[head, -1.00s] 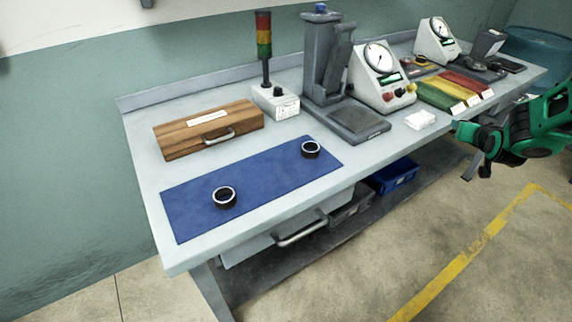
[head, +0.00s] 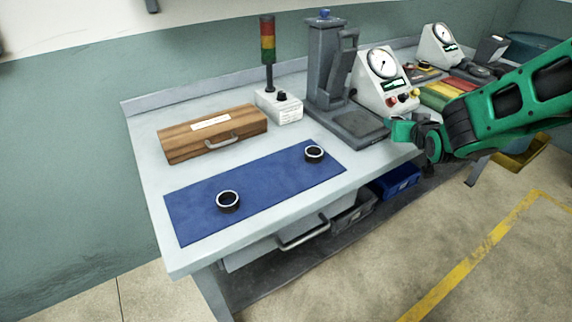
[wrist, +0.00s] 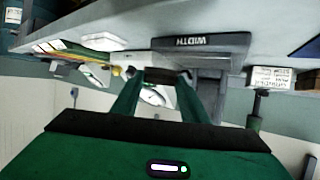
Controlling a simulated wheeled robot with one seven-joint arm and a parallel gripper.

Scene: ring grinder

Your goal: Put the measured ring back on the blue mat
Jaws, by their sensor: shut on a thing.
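The blue mat (head: 268,186) lies along the front of the workbench. Two dark rings lie flat on it, one near its right end (head: 314,153) and one left of its middle (head: 228,201). My gripper (wrist: 161,80) is shut on a dark ring (wrist: 162,74), seen edge-on as a dark band between the fingertips in the wrist view. In the head view my arm's end is above the bench's front edge, to the right of the mat, near the grey gauge stand (head: 345,125). The held ring cannot be made out there.
A wooden case (head: 212,134) stands behind the mat. A signal tower on a white box (head: 279,106) stands behind the mat's right end. A white dial gauge (head: 386,82) and coloured trays (head: 446,92) stand on the right. Bare bench lies between mat and stand.

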